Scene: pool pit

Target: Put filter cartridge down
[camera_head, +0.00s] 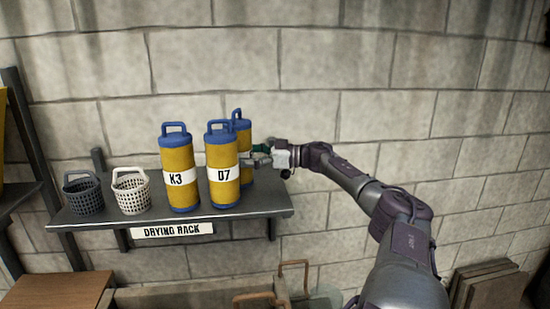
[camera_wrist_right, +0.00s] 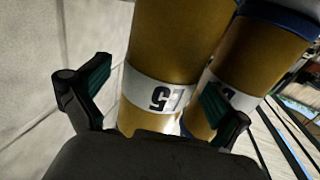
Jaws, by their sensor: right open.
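Three yellow filter cartridges with blue caps and handles stand upright on the drying rack shelf (camera_head: 255,201). One is labelled K3 (camera_head: 186,155), one D7 (camera_head: 228,195). The third cartridge (camera_head: 243,134) stands behind D7 and is partly hidden by it. My right gripper (camera_head: 252,159) reaches in from the right at the third cartridge. In the right wrist view my right gripper (camera_wrist_right: 157,90) is open, with one green-padded finger on each side of that cartridge (camera_wrist_right: 170,45), whose label is upside down. Another cartridge (camera_wrist_right: 250,55) stands close beside it. My left gripper is not in view.
A dark basket (camera_head: 84,195) and a white basket (camera_head: 131,191) stand at the shelf's left end. The shelf's right end is bare. A block wall (camera_head: 330,80) rises behind. Below are a wooden surface (camera_head: 55,292) and brown handles (camera_head: 293,277).

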